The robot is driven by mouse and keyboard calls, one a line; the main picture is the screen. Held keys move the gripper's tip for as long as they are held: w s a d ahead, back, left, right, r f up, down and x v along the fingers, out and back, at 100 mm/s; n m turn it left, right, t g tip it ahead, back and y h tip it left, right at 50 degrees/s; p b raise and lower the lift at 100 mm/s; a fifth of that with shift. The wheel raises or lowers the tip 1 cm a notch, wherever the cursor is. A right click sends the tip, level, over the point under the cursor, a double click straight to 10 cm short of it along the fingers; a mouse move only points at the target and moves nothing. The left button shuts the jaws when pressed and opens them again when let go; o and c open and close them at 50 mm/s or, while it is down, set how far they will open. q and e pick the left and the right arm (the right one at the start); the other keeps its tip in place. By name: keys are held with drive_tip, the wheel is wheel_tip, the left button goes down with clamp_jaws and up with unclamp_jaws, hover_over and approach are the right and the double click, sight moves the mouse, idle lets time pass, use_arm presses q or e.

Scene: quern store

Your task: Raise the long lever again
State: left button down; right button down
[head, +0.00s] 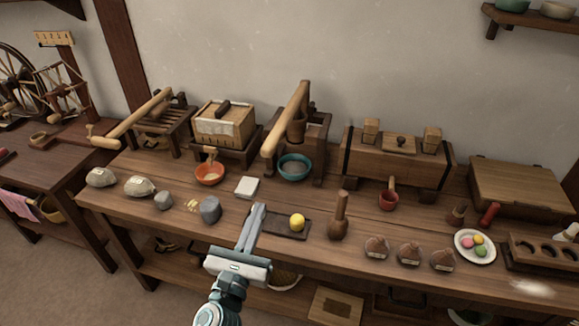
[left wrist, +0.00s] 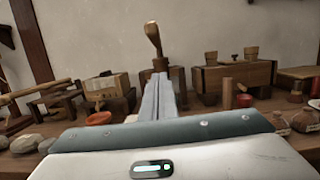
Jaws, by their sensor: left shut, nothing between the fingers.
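Two wooden levers show. One long lever (head: 134,118) slopes down to the left from a slatted wooden stand at the back left, with its near end low; it also shows in the left wrist view (left wrist: 36,93). A thicker lever (head: 287,118) slopes down toward me from a wooden frame at the back middle; its knobbed end (left wrist: 153,36) rises above the fingertips in the left wrist view. I cannot tell which one the task means. My left gripper (head: 260,207) is shut and empty over the table's front, apart from both levers. My right gripper is not in view.
A teal bowl (head: 294,167) sits below the middle lever and an orange bowl (head: 209,173) left of it. A yellow ball (head: 297,222) on a dark tray (head: 272,226) and a wooden pestle (head: 339,215) are close right of the gripper. Grey stones (head: 210,210) lie left.

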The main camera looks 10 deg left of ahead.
use_arm(q)
drive_tip(key=shift+r, duration=0.15)
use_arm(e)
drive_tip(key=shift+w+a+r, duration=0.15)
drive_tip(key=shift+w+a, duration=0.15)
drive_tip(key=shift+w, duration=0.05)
